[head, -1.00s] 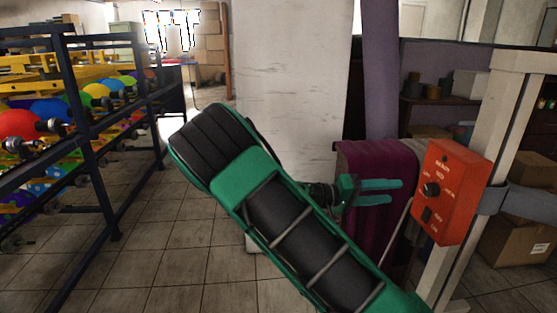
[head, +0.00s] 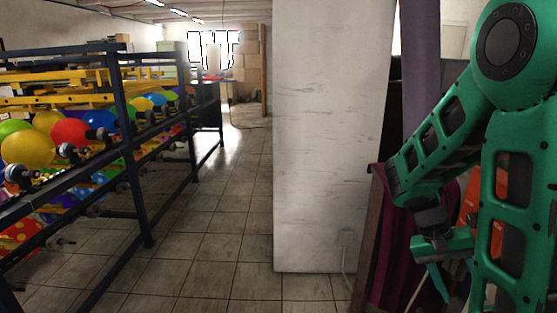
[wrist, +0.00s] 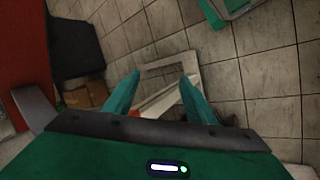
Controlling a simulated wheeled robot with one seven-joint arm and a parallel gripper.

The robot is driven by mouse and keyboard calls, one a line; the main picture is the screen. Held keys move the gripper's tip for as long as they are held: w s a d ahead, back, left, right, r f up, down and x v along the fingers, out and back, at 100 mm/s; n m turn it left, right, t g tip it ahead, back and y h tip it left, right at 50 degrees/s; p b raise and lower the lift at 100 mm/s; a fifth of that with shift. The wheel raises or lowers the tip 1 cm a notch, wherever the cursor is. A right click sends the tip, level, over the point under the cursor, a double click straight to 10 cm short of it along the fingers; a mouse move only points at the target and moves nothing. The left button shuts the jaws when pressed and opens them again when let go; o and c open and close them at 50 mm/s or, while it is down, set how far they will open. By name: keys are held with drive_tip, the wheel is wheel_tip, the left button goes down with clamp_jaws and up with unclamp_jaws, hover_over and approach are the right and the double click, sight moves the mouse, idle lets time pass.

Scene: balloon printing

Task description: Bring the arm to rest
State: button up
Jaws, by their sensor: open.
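My gripper (head: 434,278) is at the lower right of the head view, at the end of my green arm, which is folded on the right side. Its teal fingers point down, and part of it is hidden by an arm link. In the wrist view my gripper (wrist: 160,95) shows two fingers spread apart with nothing between them, above the tiled floor (wrist: 240,70).
A dark rack (head: 120,110) with colourful balloons (head: 28,148) stands at the left. A white pillar (head: 325,140) stands in the middle. The orange control box (head: 497,240) is mostly hidden behind my arm. The tiled aisle (head: 230,200) between rack and pillar is clear.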

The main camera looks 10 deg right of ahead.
drive_tip(key=s+a+r+n+t+y, duration=0.2)
drive_tip(key=s+a+r+t+y, duration=0.2)
drive_tip(key=s+a, duration=0.4)
drive_tip(key=shift+s+a+r+t+y, duration=0.35)
drive_tip(key=shift+a+r+y, duration=0.15)
drive_tip(key=shift+a+r, duration=0.5)
drive_tip(key=shift+f, duration=0.1)
